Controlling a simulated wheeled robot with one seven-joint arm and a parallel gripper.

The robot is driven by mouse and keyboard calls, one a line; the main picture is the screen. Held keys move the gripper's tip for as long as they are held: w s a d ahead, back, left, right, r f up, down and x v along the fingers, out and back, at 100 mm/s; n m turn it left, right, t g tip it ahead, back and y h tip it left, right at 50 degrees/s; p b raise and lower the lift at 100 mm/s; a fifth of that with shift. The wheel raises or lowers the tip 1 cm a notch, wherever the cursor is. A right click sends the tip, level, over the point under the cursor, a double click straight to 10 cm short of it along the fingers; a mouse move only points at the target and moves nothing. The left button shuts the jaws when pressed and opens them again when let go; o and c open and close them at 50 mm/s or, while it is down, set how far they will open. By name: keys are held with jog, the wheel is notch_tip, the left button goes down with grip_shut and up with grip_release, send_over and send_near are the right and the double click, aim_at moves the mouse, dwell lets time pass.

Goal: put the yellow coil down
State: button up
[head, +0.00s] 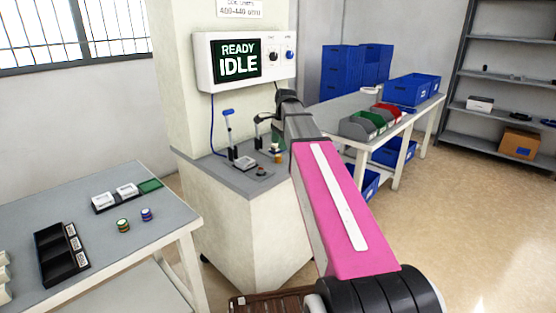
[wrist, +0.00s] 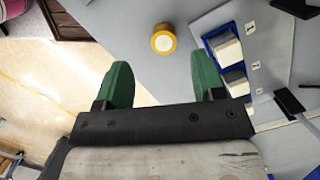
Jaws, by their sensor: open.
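The yellow coil (wrist: 163,40) stands on a grey surface in the wrist view, beyond the fingertips and roughly centred between them. My gripper (wrist: 162,82) is open, with its two green fingers wide apart and nothing between them. The coil looks apart from both fingers. In the head view my arm reaches over the grey top of the pedestal (head: 250,185). There my gripper is small and partly hidden by the arm, and a small yellowish thing beside it looks like the coil (head: 278,158).
A blue tray with white blocks (wrist: 229,50) lies right of the coil. The pedestal carries a fixture (head: 245,162) and blue-handled lever (head: 228,125) under an IDLE display (head: 238,60). The left table holds a green-banded coil (head: 123,225), a blue-banded coil (head: 146,214) and a black tray (head: 45,265).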

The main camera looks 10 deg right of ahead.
aim_at(278, 155)
jog(key=shift+w+a+f, duration=0.1)
jog(key=shift+f, duration=1.4)
jog(key=shift+w+a+f, duration=0.1)
jog(key=shift+f, duration=1.4)
jog(key=c, duration=1.1)
jog(key=shift+r, duration=0.15)
